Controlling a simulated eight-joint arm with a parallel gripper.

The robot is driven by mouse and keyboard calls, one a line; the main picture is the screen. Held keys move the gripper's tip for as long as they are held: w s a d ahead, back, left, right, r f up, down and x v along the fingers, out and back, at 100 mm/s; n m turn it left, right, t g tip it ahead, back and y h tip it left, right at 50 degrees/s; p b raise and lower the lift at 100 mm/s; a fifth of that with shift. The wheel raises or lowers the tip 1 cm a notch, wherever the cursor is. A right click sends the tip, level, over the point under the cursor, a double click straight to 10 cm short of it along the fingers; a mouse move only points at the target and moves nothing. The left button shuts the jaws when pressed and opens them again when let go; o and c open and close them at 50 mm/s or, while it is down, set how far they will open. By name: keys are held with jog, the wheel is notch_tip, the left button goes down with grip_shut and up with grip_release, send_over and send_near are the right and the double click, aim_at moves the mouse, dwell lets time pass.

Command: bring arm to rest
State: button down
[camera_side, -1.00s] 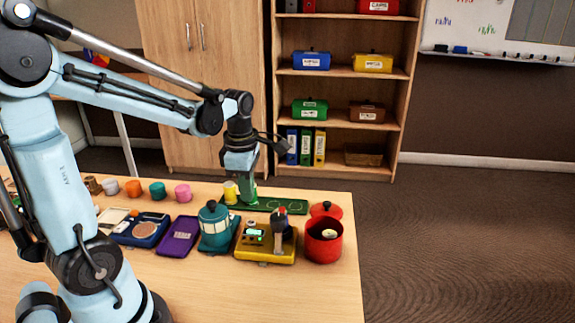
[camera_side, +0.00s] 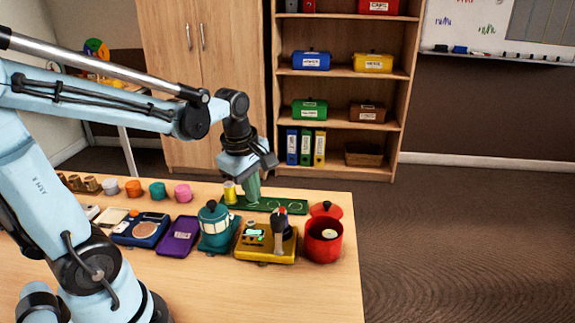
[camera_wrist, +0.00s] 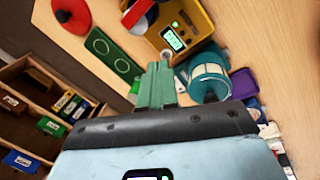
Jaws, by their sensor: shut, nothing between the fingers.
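My gripper (camera_side: 253,196) hangs over the back of the table, its green fingers pointing down and closed together with nothing between them. In the wrist view the shut fingers (camera_wrist: 158,75) show at the middle. In the side view the fingertips overlap the left part of a green tray (camera_side: 295,208) with round marks; I cannot tell whether they touch it. A yellow cylinder (camera_side: 229,193) stands just left of the fingers. A teal lantern (camera_side: 217,228) stands in front of them, and it also shows in the wrist view (camera_wrist: 208,82).
A yellow device box (camera_side: 251,254) and an open red pot (camera_side: 322,246) stand at the right, with a red lid (camera_side: 326,209) behind the pot. A purple case (camera_side: 178,238), a blue tray (camera_side: 128,236) and several small cups line the left. The table's front is clear.

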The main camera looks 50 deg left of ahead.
jog(key=d+m+t, duration=0.1)
jog(key=d+m, duration=0.1)
jog(key=m, duration=0.5)
jog(key=s+d+r+m+t, duration=0.1)
jog(key=d+m+t, duration=0.1)
jog(key=m, duration=0.4)
jog(key=s+d+r+m+t, duration=0.1)
jog(key=d+m+t, duration=0.1)
jog(key=d+m, duration=0.2)
jog(key=shift+s+r+m+h, duration=0.15)
jog(key=shift+m+h, duration=0.15)
jog(key=shift+m, duration=1.5)
